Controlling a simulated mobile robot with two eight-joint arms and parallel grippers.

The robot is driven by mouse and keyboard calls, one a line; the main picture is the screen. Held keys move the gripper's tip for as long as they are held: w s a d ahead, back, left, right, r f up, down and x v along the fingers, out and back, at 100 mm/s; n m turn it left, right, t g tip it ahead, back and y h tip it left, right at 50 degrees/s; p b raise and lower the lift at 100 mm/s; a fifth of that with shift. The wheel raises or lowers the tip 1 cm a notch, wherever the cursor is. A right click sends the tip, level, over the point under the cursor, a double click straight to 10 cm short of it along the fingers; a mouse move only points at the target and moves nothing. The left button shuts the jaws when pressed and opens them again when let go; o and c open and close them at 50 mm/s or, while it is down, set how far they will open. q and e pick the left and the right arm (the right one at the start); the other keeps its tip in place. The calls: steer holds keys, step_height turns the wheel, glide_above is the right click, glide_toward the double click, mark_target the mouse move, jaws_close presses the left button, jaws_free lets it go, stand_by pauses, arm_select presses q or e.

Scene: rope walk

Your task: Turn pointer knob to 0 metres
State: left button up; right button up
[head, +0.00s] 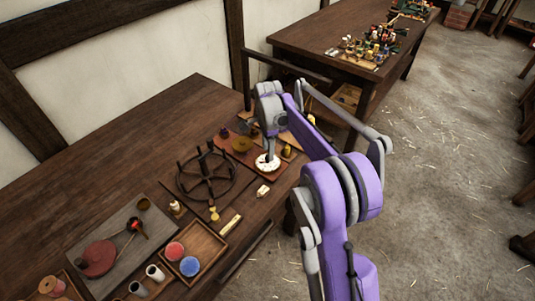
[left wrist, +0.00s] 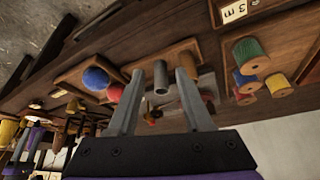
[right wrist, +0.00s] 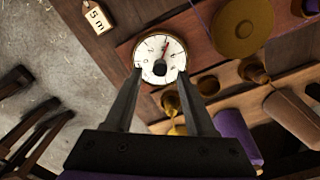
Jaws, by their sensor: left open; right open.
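The round white dial (head: 267,163) lies on a reddish-brown board near the right end of the workbench. In the right wrist view the dial (right wrist: 152,47) shows dark marks, a thin red pointer running up and slightly right, and a dark knob (right wrist: 159,68). My right gripper (right wrist: 160,73) is open, its two fingertips on either side of the knob in that view; I cannot tell whether they touch it. In the head view my right gripper (head: 269,153) is over the dial and partly hides it. My left gripper (left wrist: 160,72) is open and empty, out of the head view.
A dark spoked wheel (head: 206,175) with upright pegs stands left of the dial. A tray holds a red ball (head: 175,251) and a blue ball (head: 190,266). A "5 m" tag (right wrist: 97,18) lies near the dial. A brass disc (right wrist: 240,28) and wooden pieces are close by.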

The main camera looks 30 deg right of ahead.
steer(key=shift+f, duration=1.2)
jaws_close()
